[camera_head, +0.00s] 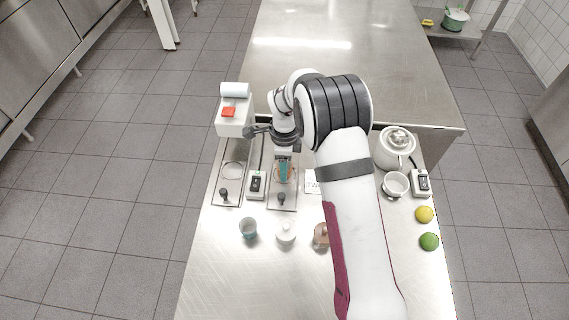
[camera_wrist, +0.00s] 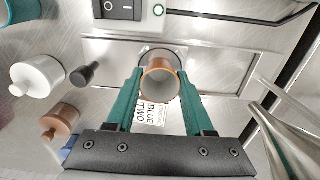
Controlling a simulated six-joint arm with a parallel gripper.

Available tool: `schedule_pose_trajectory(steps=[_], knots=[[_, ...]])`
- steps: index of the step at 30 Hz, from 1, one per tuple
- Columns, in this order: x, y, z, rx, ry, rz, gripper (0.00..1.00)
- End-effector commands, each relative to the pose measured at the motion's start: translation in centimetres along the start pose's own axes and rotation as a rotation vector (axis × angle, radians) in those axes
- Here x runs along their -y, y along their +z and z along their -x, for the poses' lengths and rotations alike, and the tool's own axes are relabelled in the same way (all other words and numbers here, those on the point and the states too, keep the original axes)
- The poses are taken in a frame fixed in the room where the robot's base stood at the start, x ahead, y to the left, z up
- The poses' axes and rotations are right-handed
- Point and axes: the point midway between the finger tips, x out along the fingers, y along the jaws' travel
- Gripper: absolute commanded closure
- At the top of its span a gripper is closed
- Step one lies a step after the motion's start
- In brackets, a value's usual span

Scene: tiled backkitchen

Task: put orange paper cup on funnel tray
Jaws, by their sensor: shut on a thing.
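The orange paper cup (camera_wrist: 160,86) is between the green fingers of my gripper (camera_wrist: 160,76) in the wrist view. Its open mouth faces the wrist camera, and the fingers touch its sides. My gripper (camera_head: 283,170) hides most of the cup in the head view. A flat metal tray (camera_head: 291,202) with a black knob lies under my gripper; it also shows behind the cup in the wrist view (camera_wrist: 108,56). The cup is over this tray, around its round fitting, which is partly hidden. I cannot tell whether the cup touches it.
Another metal tray (camera_head: 219,188) with a ring lies to the left, past a switch box (camera_head: 257,185). A blue-grey cup (camera_head: 248,229), white jar (camera_head: 286,233) and copper-coloured jar (camera_head: 320,236) stand in front. A teapot (camera_head: 392,155), white cup (camera_head: 396,186), lemon (camera_head: 424,214) and lime (camera_head: 429,241) are right.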

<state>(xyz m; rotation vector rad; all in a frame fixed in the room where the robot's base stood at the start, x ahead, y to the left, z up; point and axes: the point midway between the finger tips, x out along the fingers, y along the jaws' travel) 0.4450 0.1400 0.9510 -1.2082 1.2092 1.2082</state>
Motion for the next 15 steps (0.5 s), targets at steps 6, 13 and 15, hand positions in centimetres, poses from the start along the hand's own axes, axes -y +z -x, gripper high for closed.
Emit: schedule_pose_trajectory(steps=[6,13,15], knots=[[0.01,0.00,0.00,0.000,0.000,0.000,0.42],[0.01,0.00,0.00,0.000,0.000,0.000,0.12],[0.01,0.00,0.00,0.000,0.000,0.000,0.12]])
